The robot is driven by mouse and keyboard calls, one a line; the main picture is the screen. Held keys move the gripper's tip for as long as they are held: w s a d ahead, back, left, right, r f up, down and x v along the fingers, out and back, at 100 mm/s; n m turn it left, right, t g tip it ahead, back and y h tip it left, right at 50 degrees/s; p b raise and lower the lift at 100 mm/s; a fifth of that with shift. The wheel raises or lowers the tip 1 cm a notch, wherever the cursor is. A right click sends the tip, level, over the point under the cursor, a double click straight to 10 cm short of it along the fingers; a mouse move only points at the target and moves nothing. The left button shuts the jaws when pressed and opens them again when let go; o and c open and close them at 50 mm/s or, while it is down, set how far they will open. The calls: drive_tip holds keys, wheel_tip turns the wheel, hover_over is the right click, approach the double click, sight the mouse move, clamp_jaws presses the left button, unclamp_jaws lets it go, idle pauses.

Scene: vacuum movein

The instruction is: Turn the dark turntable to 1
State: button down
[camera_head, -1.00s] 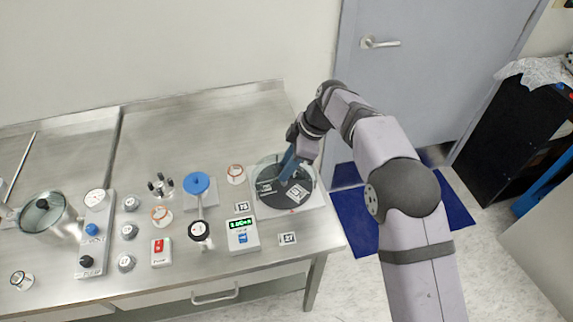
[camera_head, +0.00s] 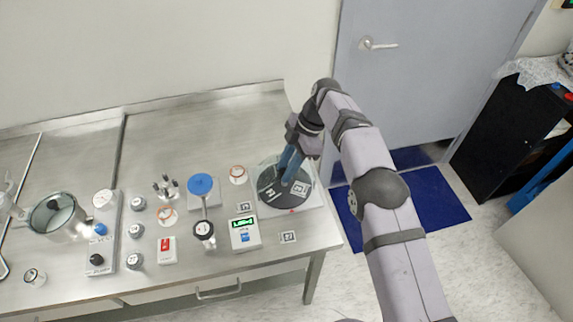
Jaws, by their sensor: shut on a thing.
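The dark turntable (camera_head: 269,180) is a round black disc with white square markers, set on a pale square base at the right end of the steel bench. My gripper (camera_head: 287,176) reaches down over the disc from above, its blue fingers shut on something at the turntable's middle. The fingers and wrist hide the centre and part of the far side. One white marker (camera_head: 300,188) shows to the right of the fingers and another to the left. The numbers on the disc are too small to read.
Left of the turntable stand a small box with a green display (camera_head: 244,233), a blue-topped stand (camera_head: 200,185), a red-switch box (camera_head: 167,250), several small jars and a glass pot (camera_head: 57,217). The bench behind them is clear. The bench's right edge is close to the turntable.

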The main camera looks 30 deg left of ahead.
idle(0.4)
drive_tip(key=c, duration=1.4)
unclamp_jaws()
drive_tip(key=v, duration=0.5)
drive_tip(key=p+v, duration=0.2)
drive_tip(key=p, duration=0.1)
drive_tip(key=shift+r, duration=0.2)
drive_tip(key=shift+w+f, duration=0.1)
